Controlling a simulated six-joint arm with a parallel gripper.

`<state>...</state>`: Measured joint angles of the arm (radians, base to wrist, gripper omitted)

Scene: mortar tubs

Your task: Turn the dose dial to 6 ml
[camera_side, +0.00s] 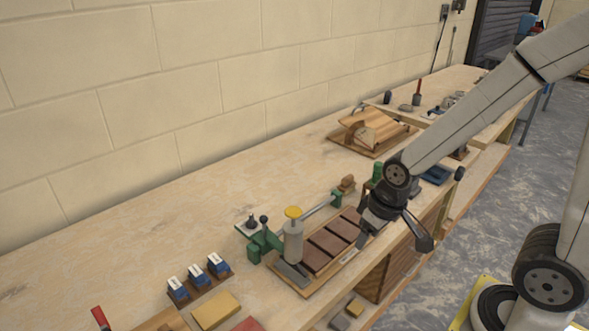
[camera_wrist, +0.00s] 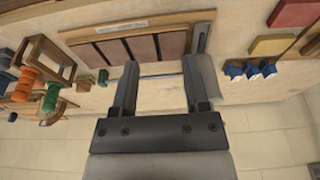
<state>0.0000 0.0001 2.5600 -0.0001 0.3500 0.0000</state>
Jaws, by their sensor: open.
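A grey cylinder with a yellow cap (camera_side: 293,213) stands upright at the left end of a tray of brown slabs in the side view. It may carry the dose dial, but no scale or number can be read.
A tray of brown slabs (camera_wrist: 128,46) lies on the bench, with green fittings (camera_side: 265,242) and a rail behind it. Blue-and-white blocks (camera_side: 197,272) and a yellow block (camera_side: 215,310) are at the left. A wooden stand (camera_side: 372,130) is farther back. Bench behind the rail is clear.

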